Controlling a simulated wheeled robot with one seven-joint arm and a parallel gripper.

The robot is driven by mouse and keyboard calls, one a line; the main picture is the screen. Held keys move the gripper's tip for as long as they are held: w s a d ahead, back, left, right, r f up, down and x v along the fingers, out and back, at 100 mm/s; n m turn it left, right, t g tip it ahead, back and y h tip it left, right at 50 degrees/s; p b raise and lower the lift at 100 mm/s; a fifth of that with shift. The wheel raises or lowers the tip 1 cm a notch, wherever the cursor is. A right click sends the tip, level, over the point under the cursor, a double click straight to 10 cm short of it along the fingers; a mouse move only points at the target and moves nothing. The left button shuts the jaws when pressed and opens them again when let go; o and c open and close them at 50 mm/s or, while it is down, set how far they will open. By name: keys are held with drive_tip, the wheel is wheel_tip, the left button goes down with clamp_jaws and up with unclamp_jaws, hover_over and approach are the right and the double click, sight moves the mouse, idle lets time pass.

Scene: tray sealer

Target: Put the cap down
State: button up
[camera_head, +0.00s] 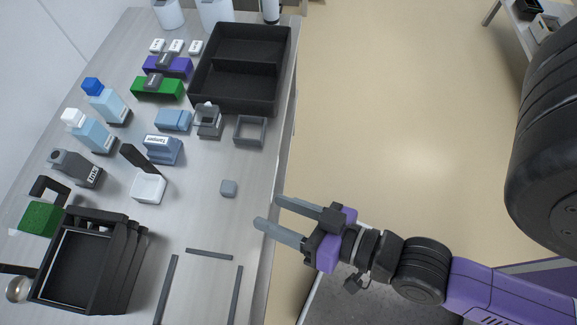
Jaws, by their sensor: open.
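My gripper (268,212) is open and empty at the table's right edge. A blue bottle with a blue cap (92,87) and a blue bottle with a white cap (75,117) stand at the left. A grey bottle labelled Ink (72,166) stands below them.
A black two-compartment tray (278,86) lies at the back right. A grey frame (251,143), a stamp labelled Tampon (163,150) and a white box with a raised dark lid (149,188) stand mid-table. Stacked black trays (128,265) are front left. Dark strips (209,254) mark a clear area.

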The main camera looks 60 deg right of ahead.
drive_tip(key=s+d+r+n, duration=0.2)
drive_tip(key=s+d+n, duration=0.1)
drive_tip(key=s+n, duration=0.2)
drive_tip(key=shift+s, duration=0.35)
drive_tip(key=shift+d+r, duration=0.1)
drive_tip(key=shift+r+p, duration=0.45)
drive_tip(key=shift+p, duration=0.05)
